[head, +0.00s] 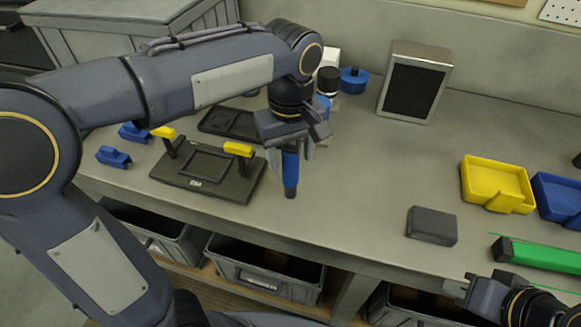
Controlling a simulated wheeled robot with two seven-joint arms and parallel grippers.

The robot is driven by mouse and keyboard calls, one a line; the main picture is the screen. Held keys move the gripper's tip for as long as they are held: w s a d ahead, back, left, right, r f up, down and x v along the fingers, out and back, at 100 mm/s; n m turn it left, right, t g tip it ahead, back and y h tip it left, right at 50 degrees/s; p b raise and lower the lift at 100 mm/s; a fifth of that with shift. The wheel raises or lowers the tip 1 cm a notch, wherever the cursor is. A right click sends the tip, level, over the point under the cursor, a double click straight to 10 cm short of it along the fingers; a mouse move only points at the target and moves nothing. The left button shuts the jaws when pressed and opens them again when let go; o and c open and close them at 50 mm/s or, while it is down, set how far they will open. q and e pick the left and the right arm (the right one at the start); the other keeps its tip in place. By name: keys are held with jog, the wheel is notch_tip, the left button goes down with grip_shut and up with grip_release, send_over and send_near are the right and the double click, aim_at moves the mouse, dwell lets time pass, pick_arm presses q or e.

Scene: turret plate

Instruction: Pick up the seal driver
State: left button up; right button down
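A blue upright tool with a dark lower end, which looks like the seal driver (291,172), is at the middle of the bench, right of the black fixture plate. My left gripper (291,151) points down over it, with one pale finger on each side of the blue part. The fingers look spread, with a narrow gap at the right side. The tool's top is hidden by the gripper. I cannot tell whether its lower end touches the bench. My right gripper (466,288) is at the lower right edge, partly cut off, with its fingers unclear.
The black fixture plate (240,190) has yellow-topped clamps. Blue parts (113,157) lie left of it. A dark block (432,225), yellow bin (497,182), blue bin (558,197) and green item (540,255) are at right. A dark-screened box (414,84) stands behind. The bench centre is clear.

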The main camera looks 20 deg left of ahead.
pick_arm(q)
jog(key=c, duration=1.1)
jog(key=shift+r, duration=0.1)
